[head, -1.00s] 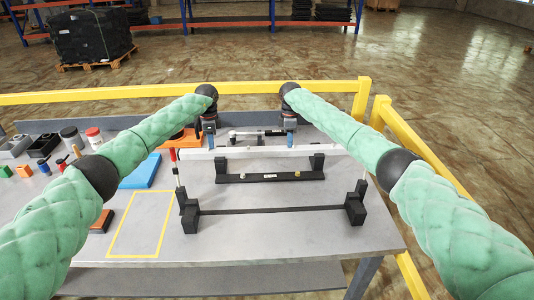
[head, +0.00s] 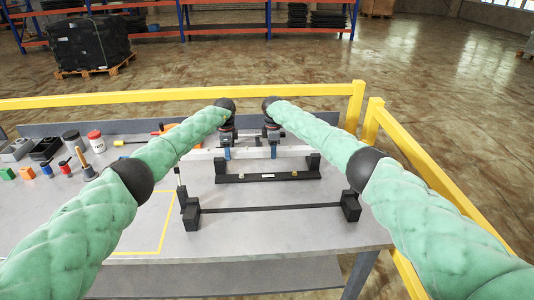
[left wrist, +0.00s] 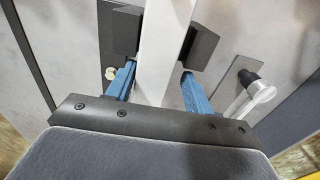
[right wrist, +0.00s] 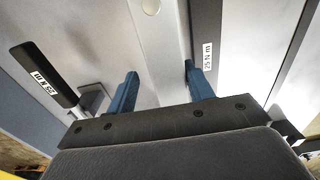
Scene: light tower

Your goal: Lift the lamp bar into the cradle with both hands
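The lamp bar is a long white bar (head: 250,152) lying left to right across the bench; my right arm hides its right end. My left gripper (head: 227,152) and right gripper (head: 274,150) are over its middle, close together. In the left wrist view the bar (left wrist: 165,45) runs between two spread blue fingers. In the right wrist view the bar (right wrist: 160,45) also runs between spread fingers. Two black stands with end blocks are nearer me, a labelled one (head: 250,178) and a wider one (head: 270,209). I cannot tell which is the cradle.
Small coloured parts, bins and a white jar with a red lid (head: 95,140) are at the left of the bench. A yellow outline (head: 165,222) marks bare bench at front left. Yellow rails (head: 180,93) run behind and to the right.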

